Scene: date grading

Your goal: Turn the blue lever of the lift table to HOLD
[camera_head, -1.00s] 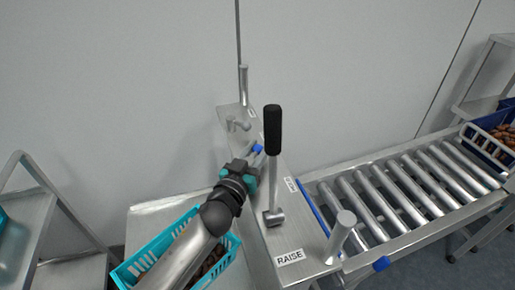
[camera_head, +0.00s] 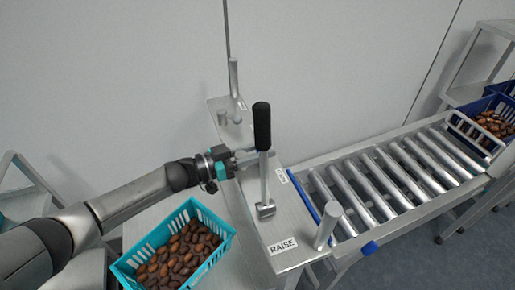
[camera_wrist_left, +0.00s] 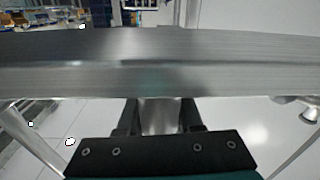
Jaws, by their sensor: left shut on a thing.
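My left gripper (camera_head: 245,156) reaches in from the left over the metal panel (camera_head: 240,205) of the lift table, its tips partly hidden behind a black-handled lever (camera_head: 262,127). In the left wrist view its two dark fingers (camera_wrist_left: 160,112) close on a metal shaft, which I take to be the blue lever (camera_wrist_left: 160,120). The lever's blue end is mostly hidden in the head view. A RAISE label (camera_head: 283,246) is at the panel's near end. A second label (camera_head: 281,176) lies farther back, partly covered and unreadable. My right gripper is out of view.
A turquoise crate of dates (camera_head: 128,269) stands below my left arm. A roller conveyor (camera_head: 400,215) runs off to the right, with a blue crate of dates (camera_head: 500,101) at its far end. Metal posts (camera_head: 328,225) rise from the panel.

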